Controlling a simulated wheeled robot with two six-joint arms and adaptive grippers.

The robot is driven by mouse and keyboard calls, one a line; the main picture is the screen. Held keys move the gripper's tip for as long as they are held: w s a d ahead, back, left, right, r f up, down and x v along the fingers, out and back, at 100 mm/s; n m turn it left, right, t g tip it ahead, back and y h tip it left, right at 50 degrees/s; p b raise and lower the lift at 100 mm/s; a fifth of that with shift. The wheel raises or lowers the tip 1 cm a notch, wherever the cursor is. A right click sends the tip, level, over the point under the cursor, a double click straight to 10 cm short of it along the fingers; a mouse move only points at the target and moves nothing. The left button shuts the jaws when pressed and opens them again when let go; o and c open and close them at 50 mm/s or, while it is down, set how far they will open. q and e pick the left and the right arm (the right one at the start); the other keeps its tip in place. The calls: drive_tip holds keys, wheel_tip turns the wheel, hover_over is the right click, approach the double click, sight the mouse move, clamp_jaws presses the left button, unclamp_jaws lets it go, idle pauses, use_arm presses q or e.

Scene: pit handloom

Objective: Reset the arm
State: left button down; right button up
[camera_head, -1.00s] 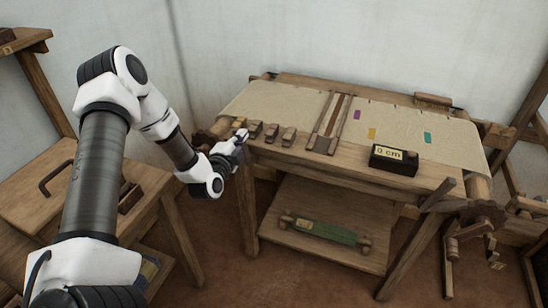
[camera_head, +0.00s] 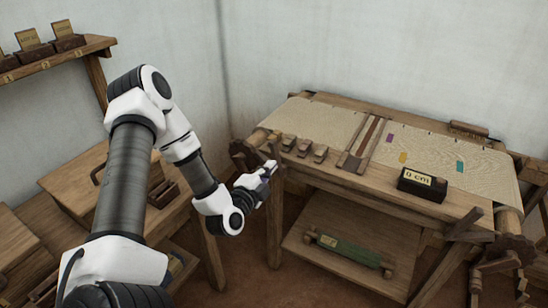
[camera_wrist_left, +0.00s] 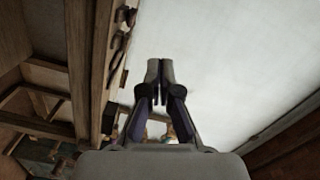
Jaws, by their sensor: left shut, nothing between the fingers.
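My left arm comes in from the left in the head view. Its gripper (camera_head: 270,168) is at the loom's left front corner, near a wooden post, and looks empty. In the left wrist view the gripper (camera_wrist_left: 160,65) has its fingertips together, with nothing between them, against the pale wall. The wooden loom (camera_head: 375,185) stands to the right of the gripper. I cannot tell whether the gripper touches the loom frame. My right gripper is not in view.
A cloth (camera_head: 440,160) with coloured patches covers the loom top. A dark block reading "0 cm" (camera_head: 422,185) and several small wooden blocks (camera_head: 304,148) lie along its front. A green roller (camera_head: 345,250) rests on the lower shelf. A wall shelf (camera_head: 60,60) is at upper left.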

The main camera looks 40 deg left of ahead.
use_arm(q)
drive_tip(key=shift+a+f, duration=0.15)
drive_tip(key=shift+f, duration=0.05)
idle(0.3)
